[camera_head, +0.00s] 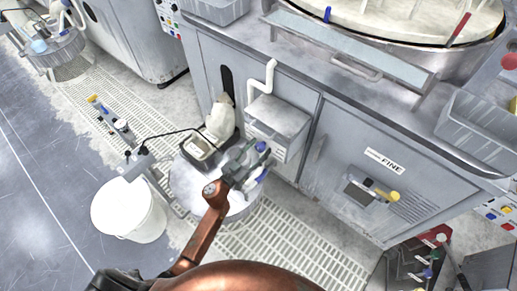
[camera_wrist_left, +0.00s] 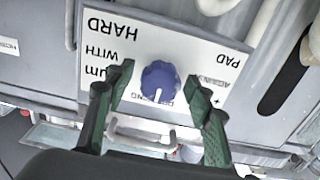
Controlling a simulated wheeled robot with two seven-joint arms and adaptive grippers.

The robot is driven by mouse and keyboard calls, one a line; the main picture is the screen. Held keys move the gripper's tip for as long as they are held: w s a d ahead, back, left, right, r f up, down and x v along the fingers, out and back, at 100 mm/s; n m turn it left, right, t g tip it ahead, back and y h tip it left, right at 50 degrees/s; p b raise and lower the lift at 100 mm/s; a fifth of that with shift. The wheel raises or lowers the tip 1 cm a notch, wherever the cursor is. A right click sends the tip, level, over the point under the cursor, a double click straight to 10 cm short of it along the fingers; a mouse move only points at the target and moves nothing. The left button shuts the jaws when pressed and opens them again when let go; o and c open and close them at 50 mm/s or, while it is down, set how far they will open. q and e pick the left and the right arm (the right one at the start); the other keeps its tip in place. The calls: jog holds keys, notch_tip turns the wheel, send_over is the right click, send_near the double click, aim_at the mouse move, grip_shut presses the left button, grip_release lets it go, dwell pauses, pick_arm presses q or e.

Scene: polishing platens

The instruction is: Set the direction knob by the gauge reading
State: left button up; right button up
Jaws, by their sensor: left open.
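The blue direction knob (camera_wrist_left: 160,80) sits on a white label plate (camera_wrist_left: 205,52) in the left wrist view. Its white mark points to the bottom of the picture. The plate reads upside down, with "HARD", "PAD", "WITH" and "AGAINST" partly legible. My left gripper (camera_wrist_left: 161,84) is open, its green-padded fingers on either side of the knob with gaps to it. In the head view the left gripper (camera_head: 250,163) is in front of the cabinet, beside a blue knob (camera_head: 261,146). A small device with a pale face (camera_head: 197,149) stands nearby; its reading is illegible.
A grey cabinet (camera_head: 335,150) marked "FINE" carries a large round platen (camera_head: 400,15). A white bucket (camera_head: 130,212) stands at the left, near a round drum top (camera_head: 185,185) beneath my arm. A grey box (camera_head: 281,118) with a white pipe is on the cabinet front.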

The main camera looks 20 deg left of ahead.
pick_arm(q)
jog(key=c, duration=1.2)
pick_arm(e)
jog(key=shift+s, duration=0.1)
pick_arm(q)
jog(key=shift+m, duration=0.7)
jog(key=shift+m+p, duration=0.3)
jog(key=shift+m, duration=0.5)
jog(key=m, duration=0.3)
jog(key=shift+f+m, duration=0.1)
jog(key=shift+m, duration=1.3)
pick_arm(e)
jog(key=shift+s+f, duration=0.4)
jog(key=shift+s, duration=0.4)
jog(key=shift+w, duration=0.15)
